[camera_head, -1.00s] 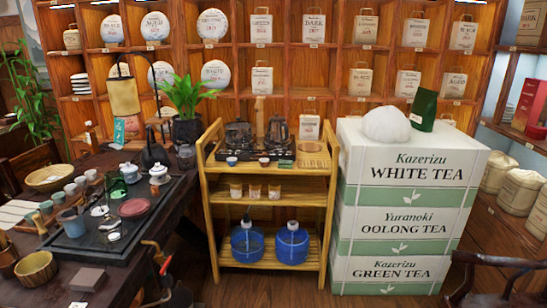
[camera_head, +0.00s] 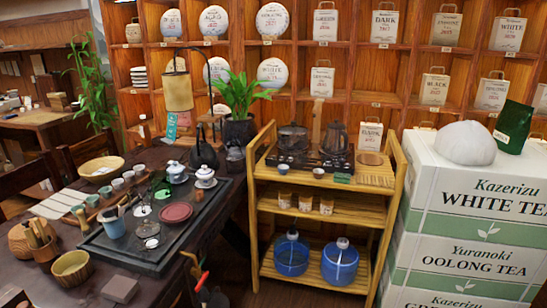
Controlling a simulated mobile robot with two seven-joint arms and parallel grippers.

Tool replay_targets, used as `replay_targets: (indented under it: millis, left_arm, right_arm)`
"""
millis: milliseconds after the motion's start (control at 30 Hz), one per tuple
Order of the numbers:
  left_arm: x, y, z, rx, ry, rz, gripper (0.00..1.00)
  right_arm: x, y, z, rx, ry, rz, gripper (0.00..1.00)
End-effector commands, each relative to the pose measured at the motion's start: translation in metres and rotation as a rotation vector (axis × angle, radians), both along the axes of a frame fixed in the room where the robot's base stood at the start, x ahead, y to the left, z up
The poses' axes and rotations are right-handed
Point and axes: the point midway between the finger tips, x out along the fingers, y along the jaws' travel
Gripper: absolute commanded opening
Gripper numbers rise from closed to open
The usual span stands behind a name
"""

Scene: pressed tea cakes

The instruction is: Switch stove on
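The stove (camera_head: 310,161) is a dark, flat unit on the top shelf of the wooden cart, in the middle of the head view. A dark glass kettle (camera_head: 335,140) stands on its right part and a lower dark pot (camera_head: 293,139) on its left part. The stove's switch is too small to make out, and I cannot tell whether the stove is on. Neither of my grippers shows in the head view.
The wooden cart (camera_head: 325,208) holds small cups on its middle shelf and two blue water containers below. A dark tea table (camera_head: 215,222) with a tea tray stands at left. Stacked tea boxes (camera_head: 470,200) stand at right. Little floor shows between table and cart.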

Motion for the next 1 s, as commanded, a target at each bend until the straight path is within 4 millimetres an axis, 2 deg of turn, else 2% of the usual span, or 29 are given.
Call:
replay_targets:
  millis: [33, 133, 1000]
  left_arm:
    - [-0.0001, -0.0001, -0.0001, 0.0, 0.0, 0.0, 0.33]
    - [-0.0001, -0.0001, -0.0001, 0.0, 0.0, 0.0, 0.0]
    - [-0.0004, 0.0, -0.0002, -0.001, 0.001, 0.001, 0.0]
  right_arm:
    - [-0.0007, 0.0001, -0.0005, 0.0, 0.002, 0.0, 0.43]
    - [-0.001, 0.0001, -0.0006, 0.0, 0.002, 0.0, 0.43]
    - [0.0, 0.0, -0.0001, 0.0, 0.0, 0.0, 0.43]
